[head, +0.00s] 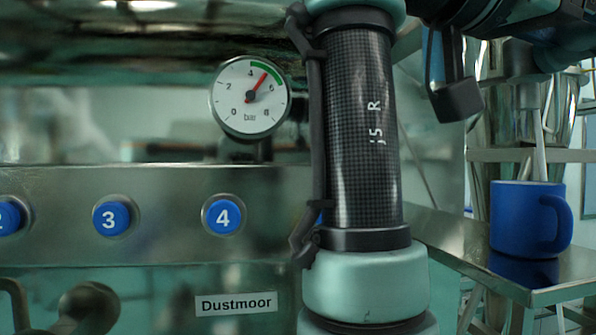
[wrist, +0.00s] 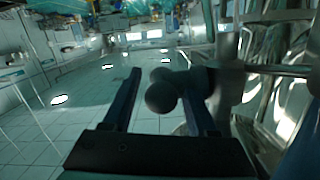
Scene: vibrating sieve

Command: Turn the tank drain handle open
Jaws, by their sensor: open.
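In the wrist view, a dark round knob (wrist: 161,95) on a short stem shows between the two fingers of my gripper (wrist: 167,72). It looks like the end of the tank drain handle, but the picture is too dark to be sure. My gripper is open, with one finger on each side of the knob. I cannot tell whether either finger touches it. The right finger is partly hidden behind the knob and stem. In the head view my arm fills the middle, and no drain handle can be made out for certain.
A blue mug (head: 522,220) stands on a steel shelf (head: 455,245) at right. Shiny metal vessels (wrist: 285,95) stand close on the wrist view's right.

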